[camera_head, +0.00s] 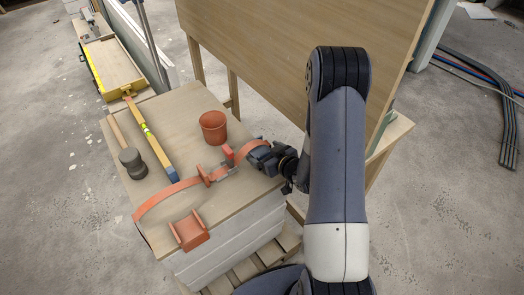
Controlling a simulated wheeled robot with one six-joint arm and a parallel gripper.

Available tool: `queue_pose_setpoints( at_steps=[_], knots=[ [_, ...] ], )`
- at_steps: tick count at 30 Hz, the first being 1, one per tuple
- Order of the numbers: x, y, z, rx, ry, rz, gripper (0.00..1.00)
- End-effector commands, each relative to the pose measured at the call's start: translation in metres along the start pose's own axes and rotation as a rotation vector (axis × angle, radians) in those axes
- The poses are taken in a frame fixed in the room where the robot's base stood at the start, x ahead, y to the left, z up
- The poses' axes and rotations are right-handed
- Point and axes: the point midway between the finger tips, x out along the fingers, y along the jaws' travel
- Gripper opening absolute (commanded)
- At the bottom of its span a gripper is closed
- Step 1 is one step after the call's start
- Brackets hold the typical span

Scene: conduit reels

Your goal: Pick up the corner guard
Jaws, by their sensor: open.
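The corner guard (189,231) looks to be the orange angled piece at the front edge of the board-topped stack. It lies just in front of an orange strap (153,208). My gripper (252,156) is open at the right side of the top, well to the right of and behind the corner guard. Its fingertips are close to the strap's right end; whether they touch it I cannot tell. The gripper is small in this view and partly dark against my arm.
An orange cup (213,127), a yellow level (150,138) and a mallet (131,160) stand or lie on the board top (185,105). A tall wooden panel (290,45) rises behind and to the right.

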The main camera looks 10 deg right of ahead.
Motion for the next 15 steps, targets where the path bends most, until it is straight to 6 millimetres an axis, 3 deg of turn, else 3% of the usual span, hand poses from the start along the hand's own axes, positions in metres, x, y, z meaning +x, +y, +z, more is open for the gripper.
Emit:
queue_pose_setpoints(
  at_steps=[5,15],
  knots=[
    [-0.0001,0.0000,0.0000,0.000,0.000,0.000,0.89],
    [-0.0003,0.0001,0.0000,0.000,0.000,0.000,0.61]
  ],
)
